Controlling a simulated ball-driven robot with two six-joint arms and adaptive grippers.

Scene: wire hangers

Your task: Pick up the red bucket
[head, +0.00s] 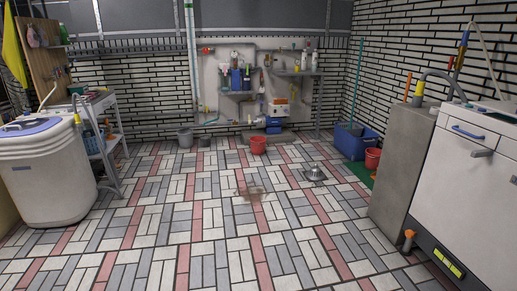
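A red bucket (258,144) stands upright on the tiled floor near the back wall, a little right of the middle in the head view. A second red bucket (373,158) stands at the right, beside a blue bin. I cannot tell which of the two the task means. Neither of my grippers shows in the head view.
A grey bucket (185,137) stands left of the middle one. The blue bin (354,141) holds a long handle. A washing machine (45,173) is at left, a white appliance (470,185) at right. A metal object (315,173) sits mid-floor. The front floor is clear.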

